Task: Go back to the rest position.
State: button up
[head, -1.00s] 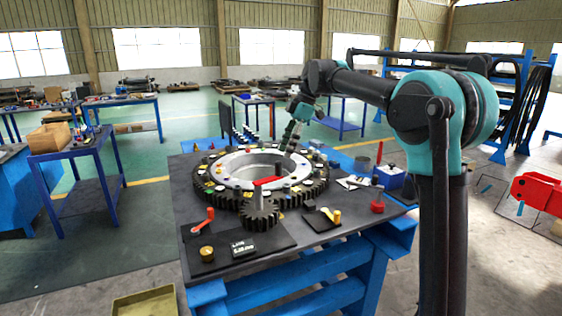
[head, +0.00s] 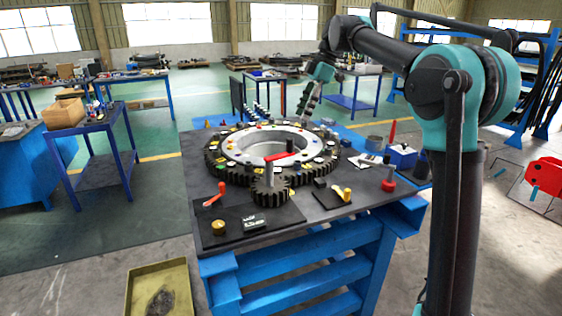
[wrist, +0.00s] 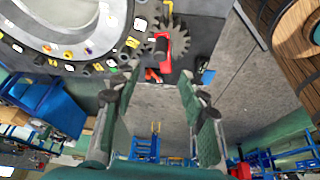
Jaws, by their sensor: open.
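My gripper (head: 306,108) is raised above the far right side of the large ring gear in the head view. In the wrist view my gripper (wrist: 156,90) has its two fingers spread apart with nothing between them. The large dark ring gear (head: 222,172) lies on the workbench (head: 322,207), with several small coloured pieces on its top. A small pinion gear (head: 270,190) with a red-handled part (head: 281,160) above it sits at the ring's near edge. The pinion also shows in the wrist view (wrist: 181,38).
A red-handled tool (head: 214,196), a brass piece (head: 218,228) and a yellow-handled piece (head: 342,193) lie at the bench's front. A red post (head: 390,150) stands at the right. A yellow tray (head: 135,290) is on the floor. Blue side tables stand behind, with open floor between.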

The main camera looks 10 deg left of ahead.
jog(key=s+d+f+m+t, duration=0.1)
jog(key=s+d+f+m, duration=0.25)
jog(key=d+f, duration=0.3)
jog(key=s+d+f+m+t+h, duration=0.1)
jog(key=s+d+f+m, duration=0.1)
jog(key=d+f+m, duration=0.4)
jog(key=s+d+f+m+t, duration=0.2)
jog(key=s+d+f+m, duration=0.1)
jog(key=d+f, duration=0.35)
jog(key=s+d+f+m+t+h, duration=0.1)
jog(key=s+d+f+m, duration=0.4)
jog(key=s+d+f, duration=0.2)
jog(key=s+d+f+m+t+h, duration=0.1)
jog(key=s+d+f+m+h, duration=0.1)
jog(key=s+d+f+m, duration=0.4)
jog(key=s+d+f, duration=0.1)
jog(key=s+f, duration=0.3)
jog(key=s, duration=0.1)
jog(key=shift+s, duration=0.4)
